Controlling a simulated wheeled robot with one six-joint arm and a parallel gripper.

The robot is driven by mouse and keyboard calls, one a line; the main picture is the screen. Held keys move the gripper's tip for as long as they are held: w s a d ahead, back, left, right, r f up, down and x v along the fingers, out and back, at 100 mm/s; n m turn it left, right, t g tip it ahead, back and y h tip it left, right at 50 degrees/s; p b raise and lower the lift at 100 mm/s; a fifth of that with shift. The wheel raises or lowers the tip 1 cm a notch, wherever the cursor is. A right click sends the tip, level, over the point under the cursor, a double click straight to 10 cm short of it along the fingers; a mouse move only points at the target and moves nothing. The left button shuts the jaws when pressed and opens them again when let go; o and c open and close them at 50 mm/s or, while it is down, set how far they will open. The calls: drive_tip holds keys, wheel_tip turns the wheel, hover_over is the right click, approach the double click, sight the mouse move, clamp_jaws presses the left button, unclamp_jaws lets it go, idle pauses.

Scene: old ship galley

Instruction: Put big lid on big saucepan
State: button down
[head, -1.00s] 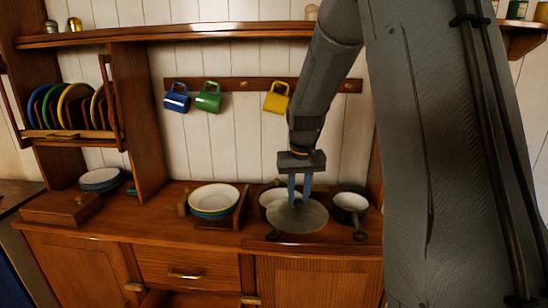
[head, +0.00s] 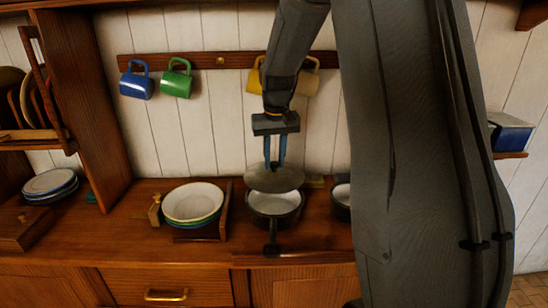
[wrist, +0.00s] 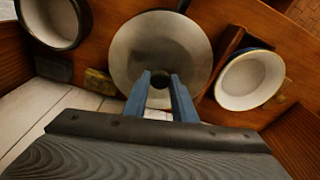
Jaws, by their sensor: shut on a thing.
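My gripper (head: 275,164) points down, its blue fingers shut on the knob of the big grey lid (head: 274,181). The lid is above the rear part of the big saucepan (head: 274,222), with the pan's pale inside showing below the lid's front edge. It looks apart from the rim. The saucepan stands on the wooden counter with its dark handle toward the front. In the wrist view my gripper (wrist: 160,85) holds the lid (wrist: 160,35), which hides most of the saucepan.
A smaller saucepan (head: 341,200) stands to the right, partly behind my arm; it also shows in the wrist view (wrist: 52,22). Stacked bowls (head: 193,203) sit in a wooden holder to the left. Mugs (head: 176,79) hang on the wall behind.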

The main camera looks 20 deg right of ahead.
sight(275, 173)
drive_tip(key=shift+f+b, duration=1.55)
drive_tip(key=shift+f, duration=0.8)
drive_tip(key=shift+f+b, duration=0.4)
drive_tip(key=shift+f, duration=0.65)
drive_tip(key=shift+p, duration=0.45)
drive_tip(key=shift+f, duration=0.4)
drive_tip(key=c, duration=1.4)
unclamp_jaws()
drive_tip(key=shift+s, duration=0.1)
